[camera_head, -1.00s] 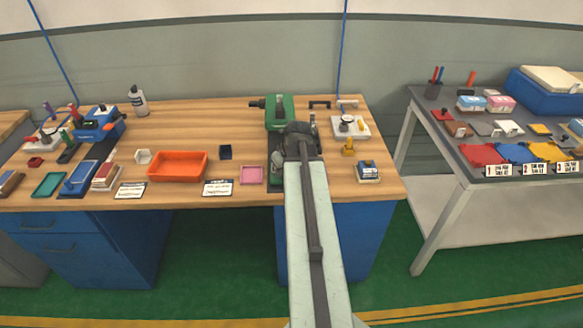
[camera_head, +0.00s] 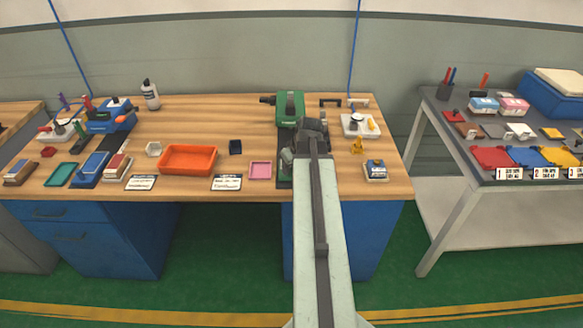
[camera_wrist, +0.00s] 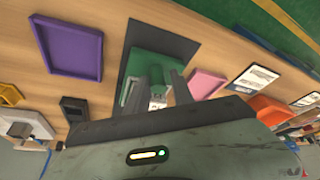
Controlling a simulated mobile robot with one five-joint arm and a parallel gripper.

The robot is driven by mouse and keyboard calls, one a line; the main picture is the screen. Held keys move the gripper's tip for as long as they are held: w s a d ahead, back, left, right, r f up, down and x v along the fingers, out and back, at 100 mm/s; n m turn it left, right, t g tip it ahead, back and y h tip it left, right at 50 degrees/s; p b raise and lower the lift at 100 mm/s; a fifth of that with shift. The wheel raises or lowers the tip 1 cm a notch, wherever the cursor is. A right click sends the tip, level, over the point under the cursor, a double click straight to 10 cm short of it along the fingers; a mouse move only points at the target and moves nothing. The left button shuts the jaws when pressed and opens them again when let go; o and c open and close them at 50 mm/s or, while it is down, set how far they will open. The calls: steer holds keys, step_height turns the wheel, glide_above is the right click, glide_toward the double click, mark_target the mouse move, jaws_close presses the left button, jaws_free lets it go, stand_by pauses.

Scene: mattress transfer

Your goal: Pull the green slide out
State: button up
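A green machine (camera_head: 291,104) with a black knob on its left stands at the back of the wooden bench, behind my gripper. In the wrist view a green block (camera_wrist: 147,66), which looks like the slide, lies on a dark mat (camera_wrist: 178,36). A small upright grey-green post (camera_wrist: 157,80) stands by it. My gripper (camera_wrist: 156,88) points at this post, its two fingers apart on either side. I see no clear contact. In the head view my arm and wrist hide the fingertips and most of the mat.
A pink tray (camera_head: 260,170) lies left of the mat; an orange tray (camera_head: 188,159) is farther left. A purple tray (camera_wrist: 70,48) shows in the wrist view. A white plate with a dial (camera_head: 358,124) and a small blue-and-white box (camera_head: 375,170) are on the right.

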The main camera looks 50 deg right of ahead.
steer(key=p+v, duration=0.6)
steer(key=v, duration=0.1)
steer(key=shift+r+p, duration=0.25)
steer(key=shift+p, duration=0.05)
steer(key=shift+s, duration=0.1)
steer(key=shift+a, duration=0.1)
steer(key=w+a+n+y, duration=0.15)
steer(key=w+a, duration=0.25)
steer(key=a, duration=0.4)
steer(key=w+a+n, duration=0.2)
steer(key=w+a, duration=0.2)
steer(key=a, duration=0.4)
steer(key=w+a+n, duration=0.2)
steer(key=w+a, duration=0.3)
steer(key=a, duration=0.3)
steer(key=s+a+f+m+g, duration=0.1)
steer(key=s+a+g, duration=0.1)
steer(key=a, duration=0.7)
steer(key=s+a+m+g, duration=0.2)
steer(key=s+a, duration=0.1)
steer(key=a, duration=0.5)
steer(key=shift+s+a+f+h, duration=0.35)
steer(key=shift+s+a+f, duration=0.05)
